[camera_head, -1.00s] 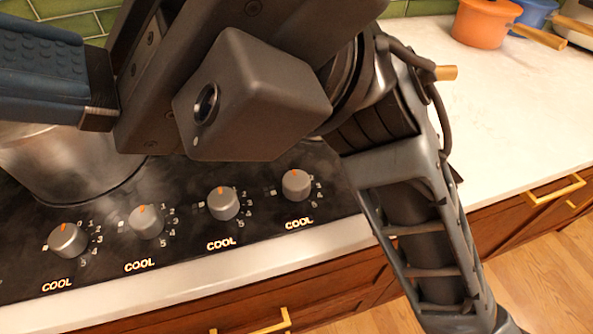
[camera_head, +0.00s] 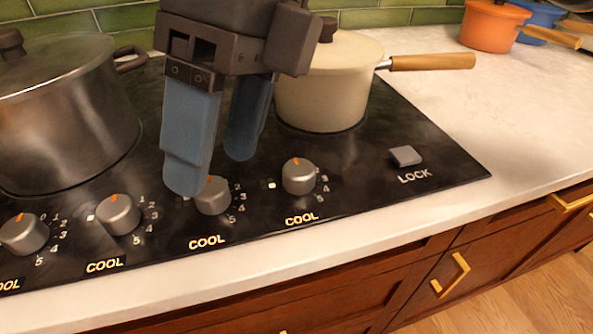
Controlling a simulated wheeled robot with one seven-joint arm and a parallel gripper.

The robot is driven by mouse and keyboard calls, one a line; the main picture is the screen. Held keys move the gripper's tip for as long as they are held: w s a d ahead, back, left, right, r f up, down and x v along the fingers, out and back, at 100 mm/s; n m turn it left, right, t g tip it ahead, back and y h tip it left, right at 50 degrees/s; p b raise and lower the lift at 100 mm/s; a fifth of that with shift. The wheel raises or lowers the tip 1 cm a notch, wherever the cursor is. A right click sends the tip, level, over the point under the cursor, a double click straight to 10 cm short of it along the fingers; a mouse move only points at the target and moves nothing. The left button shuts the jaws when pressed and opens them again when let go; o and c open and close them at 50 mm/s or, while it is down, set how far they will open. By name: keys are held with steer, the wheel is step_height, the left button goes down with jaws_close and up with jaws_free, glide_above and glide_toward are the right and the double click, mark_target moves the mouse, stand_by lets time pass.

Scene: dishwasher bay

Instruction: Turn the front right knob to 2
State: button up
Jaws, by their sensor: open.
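Several grey round knobs line the front edge of the black cooktop (camera_head: 340,165), each with an orange pointer mark and a printed number scale. The rightmost knob (camera_head: 299,177) has its orange mark pointing up, away from the higher numbers; "COOL" glows below it. The knob left of it (camera_head: 212,197) is partly hidden behind my gripper's near finger. I cannot tell from the small icons which knob is labelled front right. My gripper (camera_head: 213,172) is open and empty, its blue fingers pointing down over the cooktop, left of the rightmost knob. No clear contact with a knob shows.
A steel pot (camera_head: 65,120) stands at the left and a cream pan (camera_head: 325,95) with a wooden handle stands behind the rightmost knob. A LOCK button (camera_head: 406,156) sits to the right. The white counter (camera_head: 480,110) is clear to the right. Orange and blue pots stand far back.

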mark_target(299, 167)
steer(key=w+d+t+h, duration=0.1)
steer(key=w+d, duration=0.1)
steer(key=w+d+m+t+h+b, duration=0.1)
steer(key=w+d, duration=0.1)
steer(key=w+d+t+h, duration=0.1)
steer(key=w+d, duration=0.1)
steer(key=shift+w+f+h, duration=0.2)
steer(key=shift+f+h, duration=0.1)
step_height(299, 167, down, 8)
steer(key=shift+r+b, duration=0.2)
steer(key=shift+b, duration=0.2)
steer(key=c, duration=1.1)
steer(key=shift+o, duration=0.2)
steer(key=shift+m, duration=0.3)
